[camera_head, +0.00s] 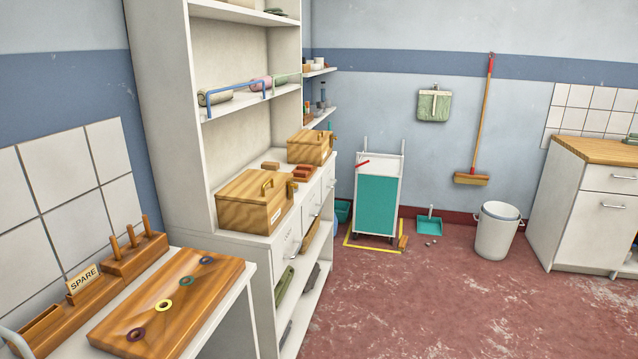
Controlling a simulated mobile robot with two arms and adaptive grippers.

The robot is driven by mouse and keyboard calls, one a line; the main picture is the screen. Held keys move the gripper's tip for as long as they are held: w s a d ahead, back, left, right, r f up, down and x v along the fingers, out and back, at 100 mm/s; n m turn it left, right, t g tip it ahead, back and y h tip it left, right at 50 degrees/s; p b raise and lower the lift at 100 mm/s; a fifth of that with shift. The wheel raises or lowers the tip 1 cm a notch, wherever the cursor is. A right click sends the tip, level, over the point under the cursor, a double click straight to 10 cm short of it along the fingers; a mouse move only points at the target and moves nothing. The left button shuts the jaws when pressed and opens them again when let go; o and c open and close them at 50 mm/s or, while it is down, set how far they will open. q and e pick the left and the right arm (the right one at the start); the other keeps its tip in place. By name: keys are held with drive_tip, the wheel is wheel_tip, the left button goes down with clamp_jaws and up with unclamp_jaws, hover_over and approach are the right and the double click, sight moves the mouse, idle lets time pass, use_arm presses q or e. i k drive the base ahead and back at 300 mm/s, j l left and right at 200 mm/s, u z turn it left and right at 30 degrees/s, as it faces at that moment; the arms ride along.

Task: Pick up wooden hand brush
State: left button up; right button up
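A small orange-brown wooden piece that looks like the hand brush (403,242) is on the floor at the right front corner of the teal-fronted trolley. It is small in view, and its bristles cannot be made out. A teal dustpan (429,224) lies on the floor to its right, near the back wall, with a few small bits in front of it. Neither of my grippers shows in the head view.
The trolley (377,205) stands within a yellow floor outline. A white bin (496,232) and a long broom (480,140) are right of it. A shelf unit (161,110) with wooden boxes and a bench (235,300) line the left. The red floor (430,300) ahead is open.

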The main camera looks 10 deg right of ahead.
sight(401, 246)
drive_tip(key=i+l+z, duration=0.2)
drive_tip(key=i+l, duration=0.25)
drive_tip(key=i, duration=0.35)
drive_tip(key=i+l+z, duration=0.15)
drive_tip(key=i+l, duration=0.2)
drive_tip(key=i, duration=0.5)
drive_tip(key=i+l+z, duration=0.2)
drive_tip(key=i, duration=0.65)
drive_tip(key=i+l+z, duration=0.2)
drive_tip(key=i, duration=0.65)
drive_tip(key=i+l, duration=0.9)
drive_tip(key=i, duration=0.25)
drive_tip(key=i+l+u, duration=0.1)
drive_tip(key=u, duration=0.3)
drive_tip(key=l+u, duration=0.2)
drive_tip(key=u, duration=0.25)
drive_tip(key=i+l+u, duration=0.1)
drive_tip(key=u, duration=0.3)
drive_tip(key=l, duration=0.1)
